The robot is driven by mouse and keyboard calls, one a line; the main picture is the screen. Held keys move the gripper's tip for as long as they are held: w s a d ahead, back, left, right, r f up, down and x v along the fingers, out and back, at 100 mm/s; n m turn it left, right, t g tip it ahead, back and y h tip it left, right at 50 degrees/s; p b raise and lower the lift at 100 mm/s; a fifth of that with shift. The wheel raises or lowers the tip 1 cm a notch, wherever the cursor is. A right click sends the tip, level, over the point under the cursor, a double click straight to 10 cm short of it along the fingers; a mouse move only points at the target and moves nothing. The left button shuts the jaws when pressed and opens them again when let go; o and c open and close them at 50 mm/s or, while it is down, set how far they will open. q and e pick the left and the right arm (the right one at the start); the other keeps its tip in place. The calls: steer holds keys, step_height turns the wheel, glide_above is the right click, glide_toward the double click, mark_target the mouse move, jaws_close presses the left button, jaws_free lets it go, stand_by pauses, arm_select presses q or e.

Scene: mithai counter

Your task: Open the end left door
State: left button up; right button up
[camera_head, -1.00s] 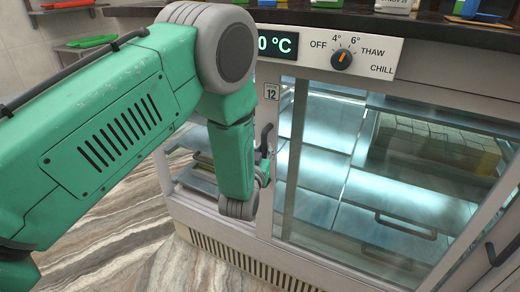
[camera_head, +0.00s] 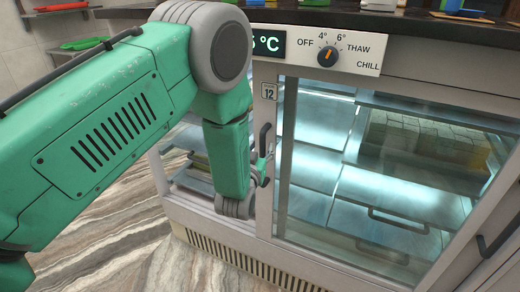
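The cabinet's left-hand opening, with shelves inside (camera_head: 190,172), is partly hidden behind my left arm. I cannot tell how far its door stands open. A dark vertical handle (camera_head: 264,139) is at the post under the "12" label (camera_head: 268,91). My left gripper (camera_head: 261,170) is at the lower part of this handle, seen small and partly hidden by my green forearm. I cannot tell whether its fingers are closed around the handle. My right gripper is not in view.
A glass-fronted section (camera_head: 370,190) with lit shelves, stacked blocks and dark handles fills the right. Above it are a dial (camera_head: 327,56) and a temperature display (camera_head: 268,43). A dark countertop runs along the top; marbled floor (camera_head: 110,235) is clear at lower left.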

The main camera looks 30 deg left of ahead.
arm_select(q)
steer(key=s+d, duration=0.2)
steer(key=s, duration=0.9)
steer(key=shift+s+d, duration=0.2)
steer(key=shift+s, duration=0.2)
steer(key=shift+a+f, duration=0.1)
steer(key=shift+a, duration=0.05)
steer(key=s+f+m+g+h, duration=0.1)
steer(key=s+f+g, duration=0.35)
steer(key=f, duration=0.25)
steer(key=s+f+g+h, duration=0.1)
steer(key=s+f+g, duration=0.2)
steer(key=s+f, duration=0.4)
steer(key=s+f+m+g, duration=0.1)
steer(key=s+f+g, duration=0.3)
steer(key=s, duration=0.5)
steer(key=s+a+f+g+h, duration=0.1)
steer(key=s+f+g, duration=0.3)
steer(key=s, duration=0.6)
steer(key=shift+a+m+g, duration=0.2)
steer(key=shift+m+g, duration=0.2)
steer(key=shift+g, duration=0.35)
steer(key=shift+w+f, duration=0.1)
steer(key=shift+w, duration=0.05)
